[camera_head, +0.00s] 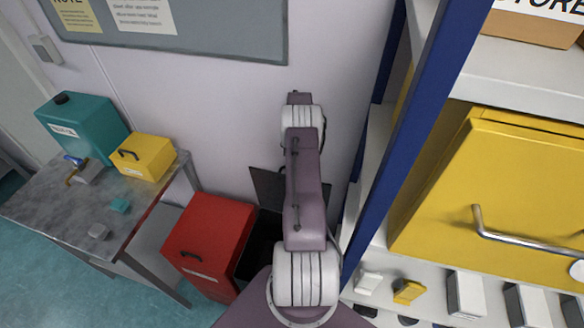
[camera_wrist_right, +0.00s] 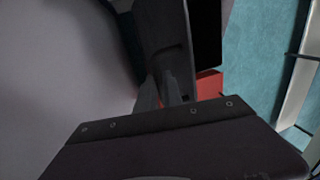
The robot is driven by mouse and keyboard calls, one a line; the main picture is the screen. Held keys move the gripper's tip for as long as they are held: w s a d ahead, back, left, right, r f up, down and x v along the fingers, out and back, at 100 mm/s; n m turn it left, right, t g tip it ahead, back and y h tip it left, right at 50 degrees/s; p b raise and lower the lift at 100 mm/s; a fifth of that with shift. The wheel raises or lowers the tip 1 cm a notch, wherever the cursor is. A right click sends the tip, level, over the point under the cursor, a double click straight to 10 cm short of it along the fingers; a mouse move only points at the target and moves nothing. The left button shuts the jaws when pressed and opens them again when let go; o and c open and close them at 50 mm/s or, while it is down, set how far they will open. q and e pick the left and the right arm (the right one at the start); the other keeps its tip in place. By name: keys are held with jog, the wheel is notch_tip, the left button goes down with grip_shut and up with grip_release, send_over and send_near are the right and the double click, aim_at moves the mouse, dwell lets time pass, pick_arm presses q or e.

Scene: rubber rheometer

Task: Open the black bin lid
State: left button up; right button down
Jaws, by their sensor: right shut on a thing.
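The black bin (camera_head: 258,250) stands on the floor between the red bin and the shelf. Its dark lid (camera_head: 268,187) is raised and tilted up toward the wall, and part of the dark inside shows. My right arm covers much of the bin and hides the right gripper in the head view. In the right wrist view my right gripper (camera_wrist_right: 163,96) is shut on the lower part of the dark lid (camera_wrist_right: 162,35). The bin's black inside (camera_wrist_right: 207,35) shows beside the lid. My left gripper is in neither view.
A red lidded bin (camera_head: 208,240) stands close on the left. A table (camera_head: 60,205) with a teal container (camera_head: 82,128) and a yellow box (camera_head: 147,157) is further left. A blue shelf post (camera_head: 415,130) rises close to the right of my arm.

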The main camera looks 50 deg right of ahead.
jog(key=c, duration=1.6)
grip_release()
jog(key=shift+s, duration=0.15)
jog(key=shift+o, duration=0.6)
jog(key=shift+s+d, duration=0.15)
jog(key=shift+d+r+b, duration=0.1)
jog(key=shift+r+b, duration=0.25)
jog(key=shift+r, duration=0.05)
jog(key=b+v, duration=0.1)
jog(key=v, duration=0.7)
jog(key=shift+r, duration=0.1)
